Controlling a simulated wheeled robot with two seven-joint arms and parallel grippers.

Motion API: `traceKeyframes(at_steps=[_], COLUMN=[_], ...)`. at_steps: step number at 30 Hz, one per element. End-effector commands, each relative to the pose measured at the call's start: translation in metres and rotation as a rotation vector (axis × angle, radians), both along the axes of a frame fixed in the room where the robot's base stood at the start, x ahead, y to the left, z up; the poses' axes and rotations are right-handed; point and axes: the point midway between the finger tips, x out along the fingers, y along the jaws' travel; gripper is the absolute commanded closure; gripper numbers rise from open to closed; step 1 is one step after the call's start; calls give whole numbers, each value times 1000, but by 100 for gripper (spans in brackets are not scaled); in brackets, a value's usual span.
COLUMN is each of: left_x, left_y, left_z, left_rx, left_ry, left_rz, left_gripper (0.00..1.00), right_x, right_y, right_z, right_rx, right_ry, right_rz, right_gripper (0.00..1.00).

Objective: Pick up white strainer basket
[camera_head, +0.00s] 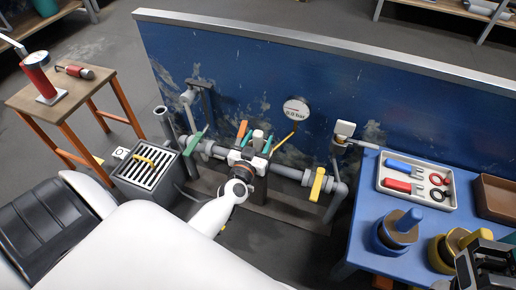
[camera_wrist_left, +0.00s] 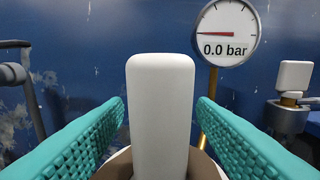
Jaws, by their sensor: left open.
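The white strainer basket shows as a white upright block with rounded corners (camera_wrist_left: 160,115) in the left wrist view. It also shows in the head view (camera_head: 258,140), on the pipe assembly. My left gripper (camera_head: 256,142) is open around it; in the left wrist view its two teal ribbed fingers (camera_wrist_left: 162,125) stand on either side, with visible gaps. The lower part of the basket is hidden, with a pale and brown rim showing below. My right gripper (camera_head: 484,262) seems to be the dark mechanism at the lower right, cut off by the frame; its jaws are unclear.
A blue wall panel (camera_head: 260,80) stands behind the pipes. A round gauge (camera_head: 297,109) reads 0.0 bar. A yellow-handled valve (camera_head: 317,184) is to the right. A blue table (camera_head: 365,215) holds a tray (camera_head: 446,205) of tools. A grated box (camera_head: 150,168) stands left.

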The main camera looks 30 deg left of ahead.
Motion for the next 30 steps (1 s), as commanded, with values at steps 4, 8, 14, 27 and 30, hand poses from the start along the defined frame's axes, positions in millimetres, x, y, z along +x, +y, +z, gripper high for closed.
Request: traceKeyframes(at_steps=[4,8,14,27,30], left_x=[15,17,16,16,16], left_y=[4,4,4,4,4], left_z=[-2,-1,-1,-1,0], left_rx=[0,-1,0,1,1], left_ry=[1,3,2,1,1], left_rz=[1,-1,-1,0,0], left_gripper=[48,48,61,100,100], right_x=[1,1,1,1,1], right_y=[0,1,1,1,1], right_z=[1,3,3,3,3], right_rx=[-2,-2,-2,-2,-2], right_ry=[-17,-18,-17,-17,-17], right_rz=[-1,-1,-1,-1,-1], right_gripper=[64,64,64,64,64])
